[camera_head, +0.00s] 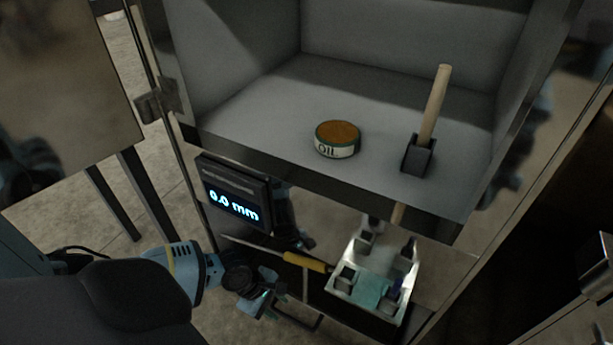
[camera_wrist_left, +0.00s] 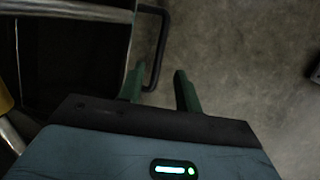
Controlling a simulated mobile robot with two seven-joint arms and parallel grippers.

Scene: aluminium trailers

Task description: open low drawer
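The low drawer's front (camera_head: 370,318) is a dark panel at the bottom of the metal cabinet, partly hidden by my left arm. Its black bar handle (camera_head: 304,320) sticks out from the front; it also shows in the left wrist view (camera_wrist_left: 162,52). My left gripper (camera_head: 262,302) is beside the handle. In the left wrist view its two green fingers (camera_wrist_left: 160,88) are apart. The handle's bend lies just ahead of the fingertips, nearer the left finger. I cannot tell whether it is between them.
Above, an open compartment holds an oil tin (camera_head: 337,140) and a wooden-handled tool (camera_head: 432,110). A display (camera_head: 234,195) reads 0.0 mm. A yellow-handled screwdriver (camera_head: 305,262) and a white caddy (camera_head: 348,296) sit lower. An open door (camera_head: 70,90) stands left.

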